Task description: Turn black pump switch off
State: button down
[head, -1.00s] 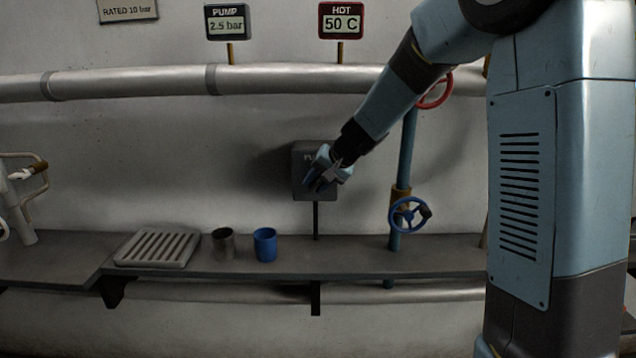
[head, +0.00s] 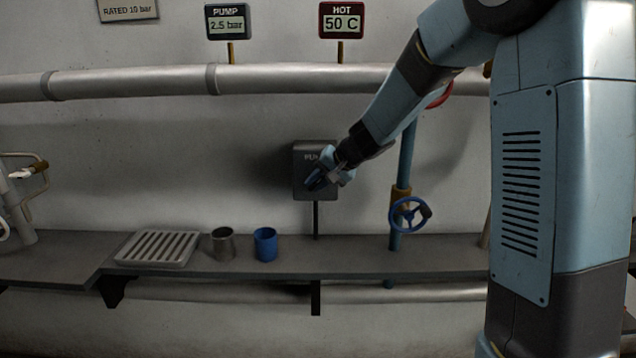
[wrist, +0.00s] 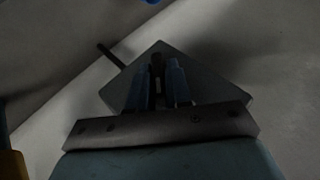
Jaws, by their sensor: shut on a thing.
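My gripper (head: 314,183) is in front of the box's face, reaching in from the right. In the wrist view its two blue fingers (wrist: 160,84) are closed on a dark narrow piece, the black switch lever (wrist: 157,68), which stands between them. The fingers hide most of the lever, and in the head view my gripper hides it, so its angle is unclear.
A pump sign (head: 228,22) reads 2.5 bar and a hot sign (head: 341,21) reads 50 C. A blue valve wheel (head: 408,214) stands right of the box. A grey cup (head: 222,244), blue cup (head: 265,245) and slatted tray (head: 158,248) rest on the shelf (head: 350,262).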

jog(key=y, duration=0.1)
jog(key=m+y, duration=0.1)
jog(key=y, duration=0.2)
jog(key=shift+d+f+t+y, duration=0.3)
jog(key=shift+f+t, duration=0.05)
jog(key=shift+t, duration=0.05)
jog(key=m+y, duration=0.1)
jog(key=y, duration=0.1)
jog(key=m+t+y, duration=0.1)
jog(key=y, duration=0.1)
jog(key=shift+f+t, duration=0.15)
jog(key=shift+t, duration=0.15)
jog(key=shift+s, duration=0.1)
jog(key=c, duration=1.1)
grip_release()
jog(key=shift+c, duration=0.2)
jog(key=shift+a+y, duration=0.1)
jog(key=shift+y, duration=0.2)
jog(key=shift+r, duration=0.2)
